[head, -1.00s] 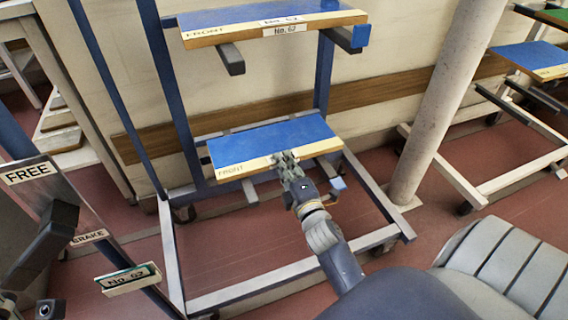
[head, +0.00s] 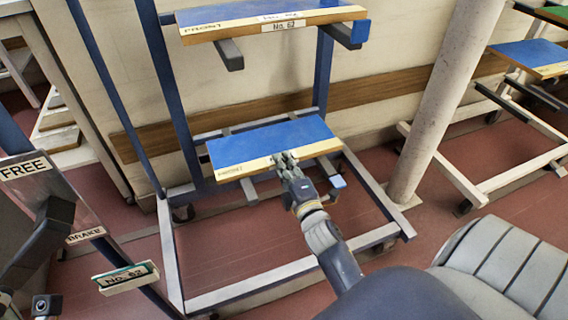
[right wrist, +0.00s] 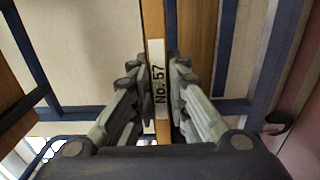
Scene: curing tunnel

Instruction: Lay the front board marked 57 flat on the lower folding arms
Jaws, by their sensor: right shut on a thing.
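The front board marked 57 (head: 270,139) has a blue top and a pale wooden front edge. It looks level at the lower folding arms (head: 337,181) of the blue rack. Their ends show below and in front of the board; I cannot tell whether it touches them. My right gripper (head: 285,162) is shut on the middle of its front edge. In the right wrist view the board (right wrist: 158,80) stands between the fingers (right wrist: 158,100), with its "No. 57" label facing me.
An upper board (head: 265,17) marked No. 62 lies on the rack above. A FREE/BRAKE plate (head: 60,200) and a No. 62 card (head: 126,278) are at the near left. A round pillar (head: 440,110) stands to the right, before another rack with a blue board (head: 535,57).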

